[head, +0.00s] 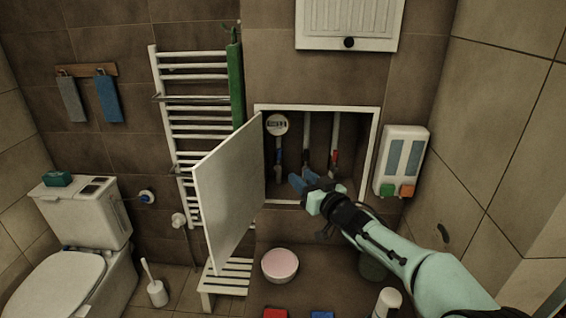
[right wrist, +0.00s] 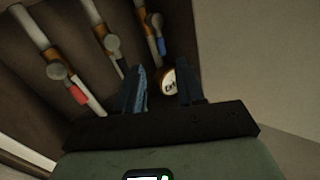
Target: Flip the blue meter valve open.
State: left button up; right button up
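The blue meter valve (head: 279,158) is on the left pipe inside the open wall cabinet, just below the round white meter (head: 277,124). In the right wrist view its blue handle (right wrist: 162,46) shows above the fingertips, lying roughly along its pipe. The meter (right wrist: 168,82) shows in the gap between the fingers. My right gripper (head: 303,182) is at the cabinet's lower opening, below and right of the blue valve. Its fingers (right wrist: 163,88) are apart with nothing held, and no contact with the valve is visible. My left gripper is not in view.
A red-handled valve (head: 333,158) is on the right pipe, with another valve (right wrist: 112,45) on the middle pipe. The white cabinet door (head: 232,185) stands open to the left. A soap dispenser (head: 403,160) hangs at the right. The cabinet frame (head: 372,140) surrounds the opening.

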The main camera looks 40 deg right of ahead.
aim_at(279, 159)
jog(key=w+d+p, duration=0.1)
jog(key=w, duration=0.9)
jog(key=shift+w, duration=0.25)
grip_shut()
